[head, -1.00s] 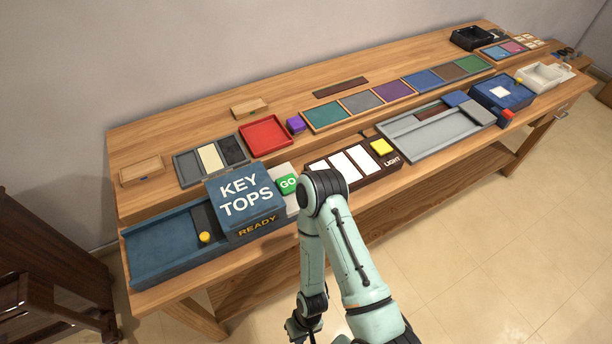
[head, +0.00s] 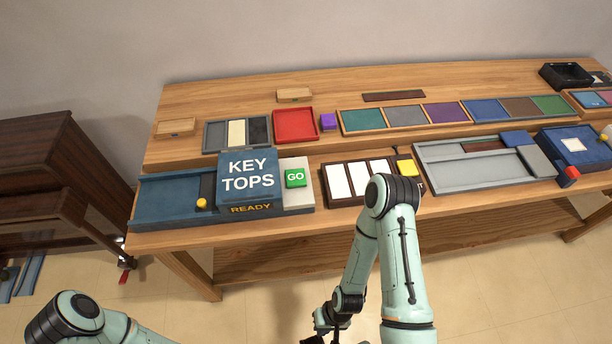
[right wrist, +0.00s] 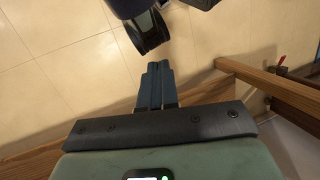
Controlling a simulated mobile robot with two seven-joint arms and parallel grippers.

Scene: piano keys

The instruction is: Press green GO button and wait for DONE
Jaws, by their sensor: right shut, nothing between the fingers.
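The green GO button (head: 295,178) sits on a light grey panel at the right end of the blue KEY TOPS machine (head: 248,178). The machine's front label reads READY (head: 250,209) in yellow letters. My right arm stands in front of the workbench. Its gripper (head: 322,338) hangs low at the bottom edge of the head view, partly cut off and well away from the button. In the right wrist view the right gripper's fingers (right wrist: 157,84) are together and empty, over the floor. My left arm shows at the bottom left, but its gripper is out of view.
The workbench (head: 240,93) holds a red tray (head: 295,125), a purple block (head: 328,121), a row of coloured panels and a grey tray (head: 450,176).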

